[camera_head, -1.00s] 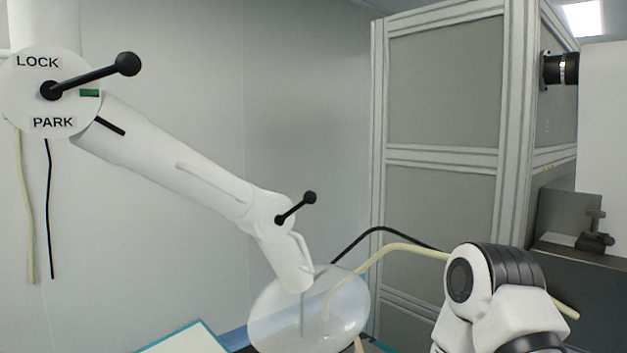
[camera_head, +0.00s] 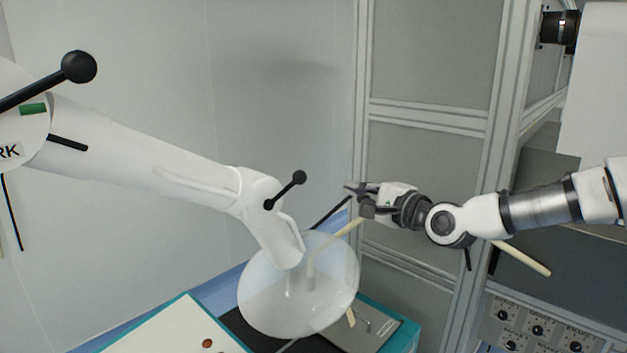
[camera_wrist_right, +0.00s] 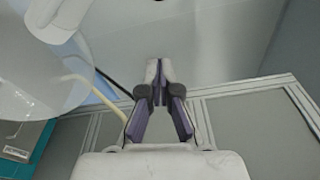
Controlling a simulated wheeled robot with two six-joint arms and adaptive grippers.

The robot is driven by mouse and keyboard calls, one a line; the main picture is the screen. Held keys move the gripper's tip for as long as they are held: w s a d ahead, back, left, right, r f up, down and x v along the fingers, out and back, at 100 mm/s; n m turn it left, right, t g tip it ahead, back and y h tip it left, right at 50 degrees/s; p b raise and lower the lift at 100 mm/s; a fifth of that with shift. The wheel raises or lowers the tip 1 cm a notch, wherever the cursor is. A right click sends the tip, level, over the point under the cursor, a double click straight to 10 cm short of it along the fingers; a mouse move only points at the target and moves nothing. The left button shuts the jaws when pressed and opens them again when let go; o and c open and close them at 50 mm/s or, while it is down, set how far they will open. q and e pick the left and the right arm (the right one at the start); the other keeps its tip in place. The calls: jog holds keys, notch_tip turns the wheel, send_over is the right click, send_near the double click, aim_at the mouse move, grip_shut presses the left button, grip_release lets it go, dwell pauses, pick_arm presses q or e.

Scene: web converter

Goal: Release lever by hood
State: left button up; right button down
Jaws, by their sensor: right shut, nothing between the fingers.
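The small black lever (camera_head: 285,190) with a ball knob sits on the joint of the white extraction arm, just above the clear hood (camera_head: 297,285). The lever tilts up to the right. My right gripper (camera_head: 350,187) is shut and empty, to the right of the lever and apart from it. In the right wrist view its fingers (camera_wrist_right: 158,68) are together, with the hood (camera_wrist_right: 40,70) at the left. A larger black lever (camera_head: 45,82) sits on the round plate at the upper left. My left gripper is not in view.
A cream hose (camera_head: 520,258) and a black cable pass behind my right arm and the hood. A grey framed cabinet (camera_head: 430,120) stands behind my right arm. A teal-edged board (camera_head: 170,330) lies at the lower left. Knobs on a panel (camera_head: 540,328) are at the lower right.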

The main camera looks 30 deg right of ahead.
aim_at(287, 189)
pick_arm(q)
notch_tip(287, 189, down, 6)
jog(key=b, duration=0.5)
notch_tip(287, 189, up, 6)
jog(key=p, duration=0.6)
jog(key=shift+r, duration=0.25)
pick_arm(e)
jog(key=w+a, duration=0.5)
jog(key=w, duration=0.3)
jog(key=shift+a, duration=0.15)
